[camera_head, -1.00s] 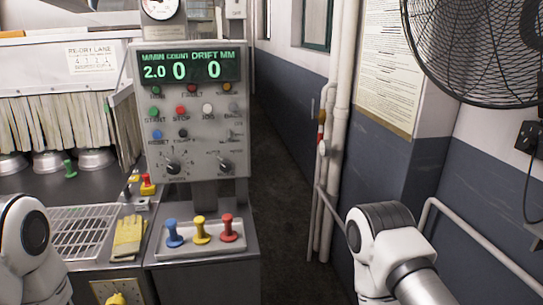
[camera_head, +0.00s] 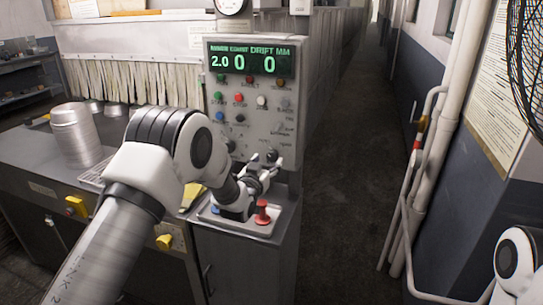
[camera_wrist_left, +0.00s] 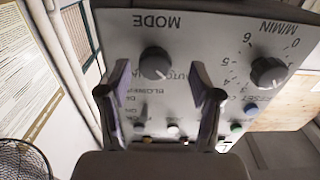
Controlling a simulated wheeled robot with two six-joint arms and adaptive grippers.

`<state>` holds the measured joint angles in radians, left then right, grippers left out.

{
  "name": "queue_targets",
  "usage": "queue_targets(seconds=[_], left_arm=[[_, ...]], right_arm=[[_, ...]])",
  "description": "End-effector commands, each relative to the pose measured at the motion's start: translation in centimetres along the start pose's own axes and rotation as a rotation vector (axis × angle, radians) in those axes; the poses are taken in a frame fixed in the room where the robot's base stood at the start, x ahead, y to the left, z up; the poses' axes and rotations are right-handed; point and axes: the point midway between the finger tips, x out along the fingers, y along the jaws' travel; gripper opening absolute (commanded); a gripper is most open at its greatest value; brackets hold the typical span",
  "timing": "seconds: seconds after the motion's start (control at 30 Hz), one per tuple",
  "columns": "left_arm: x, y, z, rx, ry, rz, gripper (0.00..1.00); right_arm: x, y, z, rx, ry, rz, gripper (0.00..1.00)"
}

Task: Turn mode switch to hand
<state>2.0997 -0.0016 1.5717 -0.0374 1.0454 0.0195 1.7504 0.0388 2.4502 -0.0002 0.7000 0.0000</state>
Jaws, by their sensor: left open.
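The mode switch is a black round knob (camera_wrist_left: 155,62) under the word MODE on the grey control panel (camera_wrist_left: 215,28), which appears upside down in the left wrist view. My left gripper (camera_wrist_left: 157,76) is open, its two fingers pointing at the panel with the knob between their tips in the picture. I cannot tell whether they touch it. In the head view my left gripper (camera_head: 263,162) is at the lower right of the control panel (camera_head: 268,95), and I cannot make out the mode knob behind it. My right gripper is out of view.
The M/MIN knob (camera_wrist_left: 268,71) sits beside the mode knob. Below the panel, a red plunger (camera_head: 263,211) stands close under my left gripper. A metal canister (camera_head: 75,135) stands on the counter at left. Pipes (camera_head: 425,150) line the wall right of the open aisle.

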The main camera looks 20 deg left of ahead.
Motion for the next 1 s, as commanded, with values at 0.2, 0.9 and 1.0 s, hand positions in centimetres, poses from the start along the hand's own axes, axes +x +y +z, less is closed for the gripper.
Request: queue_targets(seconds=[0.2, 0.9, 1.0], left_arm=[[1.8, 0.1, 0.0, 0.0, -0.001, 0.001, 0.64], [1.8, 0.0, 0.1, 0.015, -0.001, 0.0, 0.04], [1.8, 0.0, 0.2, 0.041, 0.0, 0.0, 0.04]], right_arm=[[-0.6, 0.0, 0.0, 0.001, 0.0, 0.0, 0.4], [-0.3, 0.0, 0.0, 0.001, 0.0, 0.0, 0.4], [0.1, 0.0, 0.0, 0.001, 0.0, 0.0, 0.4]])
